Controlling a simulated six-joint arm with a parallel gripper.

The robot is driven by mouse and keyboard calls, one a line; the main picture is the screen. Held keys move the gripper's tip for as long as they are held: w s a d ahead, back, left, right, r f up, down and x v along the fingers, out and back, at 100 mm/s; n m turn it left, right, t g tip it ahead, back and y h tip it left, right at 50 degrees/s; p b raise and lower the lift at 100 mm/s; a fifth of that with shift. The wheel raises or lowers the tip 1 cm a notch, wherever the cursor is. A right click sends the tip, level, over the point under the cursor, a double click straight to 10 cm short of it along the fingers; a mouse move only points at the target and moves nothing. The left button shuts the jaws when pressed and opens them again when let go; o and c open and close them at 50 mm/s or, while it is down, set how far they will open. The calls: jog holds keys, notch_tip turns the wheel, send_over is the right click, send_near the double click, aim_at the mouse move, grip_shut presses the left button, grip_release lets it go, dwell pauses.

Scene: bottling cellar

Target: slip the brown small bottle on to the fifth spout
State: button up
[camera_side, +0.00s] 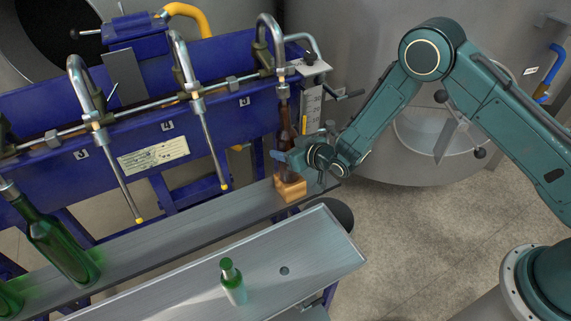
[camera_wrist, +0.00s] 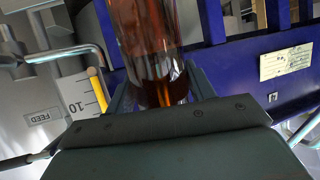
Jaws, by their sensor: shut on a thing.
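The brown small bottle (camera_side: 286,128) stands upright under the rightmost spout (camera_side: 268,35), beside the last number plate, which I take as the fifth. Its neck reaches close under the spout's fitting. No bare tube shows below that fitting, unlike the other spouts, so the tube appears to be inside the bottle. My gripper (camera_side: 288,158) is shut on the bottle's lower body. In the wrist view the brown glass (camera_wrist: 150,40) fills the space between the jaws.
Two neighbouring spouts (camera_side: 211,140) hang empty with yellow tips to the left. A large green bottle (camera_side: 60,245) leans at the left shelf. A small green bottle (camera_side: 232,281) stands on the front steel tray (camera_side: 320,245). A measuring scale (camera_side: 312,108) and lever are close right.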

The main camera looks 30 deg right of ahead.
jog(key=o, duration=1.3)
jog(key=shift+c, duration=0.2)
jog(key=shift+s, duration=0.15)
jog(key=v, duration=1.3)
jog(key=shift+s+r, duration=0.2)
jog(key=shift+r, duration=0.05)
jog(key=shift+d, duration=0.1)
